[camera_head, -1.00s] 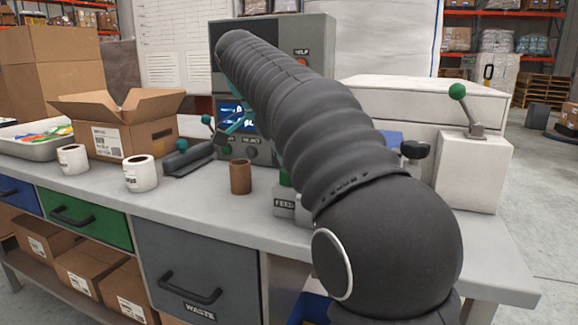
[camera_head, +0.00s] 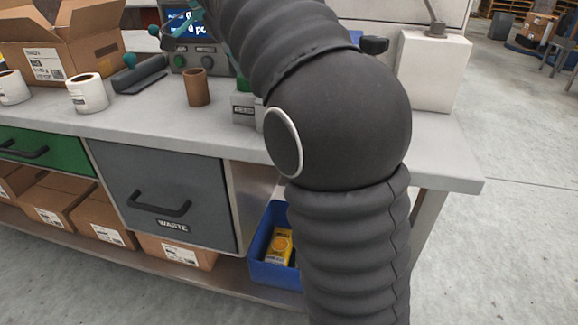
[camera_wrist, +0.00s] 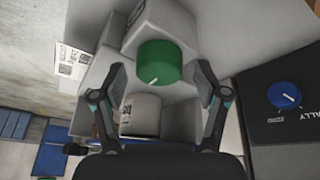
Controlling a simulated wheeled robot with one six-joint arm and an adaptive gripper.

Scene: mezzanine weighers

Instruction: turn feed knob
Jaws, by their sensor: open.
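In the wrist view, a round green knob (camera_wrist: 160,61) with a white pointer mark sits on a pale grey housing (camera_wrist: 165,20). My gripper (camera_wrist: 160,76) is open, with one dark finger on each side of the knob. Gaps show between the fingers and the knob, so it is not held. In the head view, a small grey box with a label (camera_head: 243,109) stands on the bench, partly hidden behind my arm. A sliver of green (camera_head: 243,83) shows on top of it. My arm hides most of that area.
A blue knob marked ZERO (camera_wrist: 284,95) is on a dark panel at the wrist view's right. In the head view, a brown cup (camera_head: 196,87), white label rolls (camera_head: 87,94) and an open carton (camera_head: 62,50) stand on the bench. A blue bin (camera_head: 274,270) is below.

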